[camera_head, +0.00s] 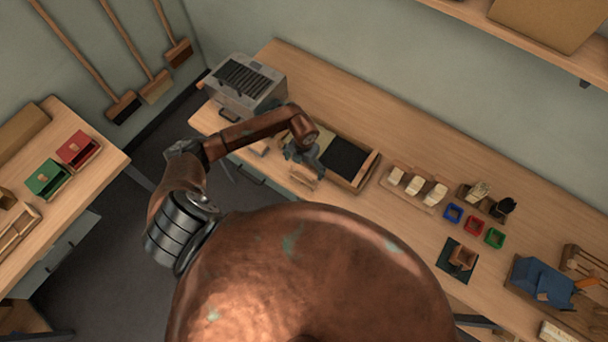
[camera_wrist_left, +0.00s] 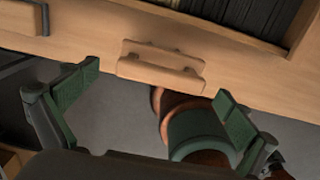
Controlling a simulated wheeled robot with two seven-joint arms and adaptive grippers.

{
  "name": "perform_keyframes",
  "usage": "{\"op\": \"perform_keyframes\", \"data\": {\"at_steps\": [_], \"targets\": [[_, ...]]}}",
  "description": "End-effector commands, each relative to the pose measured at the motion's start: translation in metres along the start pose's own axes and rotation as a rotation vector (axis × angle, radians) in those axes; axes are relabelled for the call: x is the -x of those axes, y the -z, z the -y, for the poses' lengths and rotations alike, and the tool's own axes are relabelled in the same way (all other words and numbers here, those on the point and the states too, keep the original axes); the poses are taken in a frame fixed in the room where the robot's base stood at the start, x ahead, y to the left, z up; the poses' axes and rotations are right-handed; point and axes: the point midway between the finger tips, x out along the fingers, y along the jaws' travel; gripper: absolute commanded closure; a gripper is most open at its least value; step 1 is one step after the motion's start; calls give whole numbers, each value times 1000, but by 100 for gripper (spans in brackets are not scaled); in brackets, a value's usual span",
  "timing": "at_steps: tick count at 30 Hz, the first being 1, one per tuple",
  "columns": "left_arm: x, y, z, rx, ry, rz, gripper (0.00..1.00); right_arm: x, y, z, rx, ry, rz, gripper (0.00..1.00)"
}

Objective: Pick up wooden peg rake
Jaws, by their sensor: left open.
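The wooden peg rake (camera_wrist_left: 160,67) lies at the front edge of the bench in the left wrist view, two pale bars with short pegs between them. In the head view it shows as a small pale wooden piece (camera_head: 304,179) just below my left gripper (camera_head: 303,160). My left gripper also shows in the left wrist view (camera_wrist_left: 155,103), its two green-padded fingers wide apart and empty. The rake lies ahead of the gap between the fingertips, and no contact is visible. My right gripper is not in view.
A wooden tray with dark bristle material (camera_head: 346,160) lies right behind the rake. A grey slotted box (camera_head: 245,85) stands at the bench's left end. Pale blocks on a board (camera_head: 415,187) and small coloured bins (camera_head: 473,226) lie farther right. The floor is open left of the bench.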

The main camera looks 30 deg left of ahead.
Motion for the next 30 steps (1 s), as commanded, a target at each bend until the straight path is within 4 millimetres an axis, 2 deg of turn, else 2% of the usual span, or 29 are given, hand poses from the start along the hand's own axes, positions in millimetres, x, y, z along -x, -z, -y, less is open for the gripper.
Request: {"op": "perform_keyframes", "data": {"at_steps": [6, 10, 19, 30], "targets": [[-28, 4, 4, 2, 5, -4, 0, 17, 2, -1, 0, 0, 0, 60], [-44, 3, 3, 0, 4, -1, 0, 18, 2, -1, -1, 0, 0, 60], [-50, 3, 3, -1, 4, 1, 0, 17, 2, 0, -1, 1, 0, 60], [-50, 3, 3, -1, 4, 1, 25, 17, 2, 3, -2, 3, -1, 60]]}}
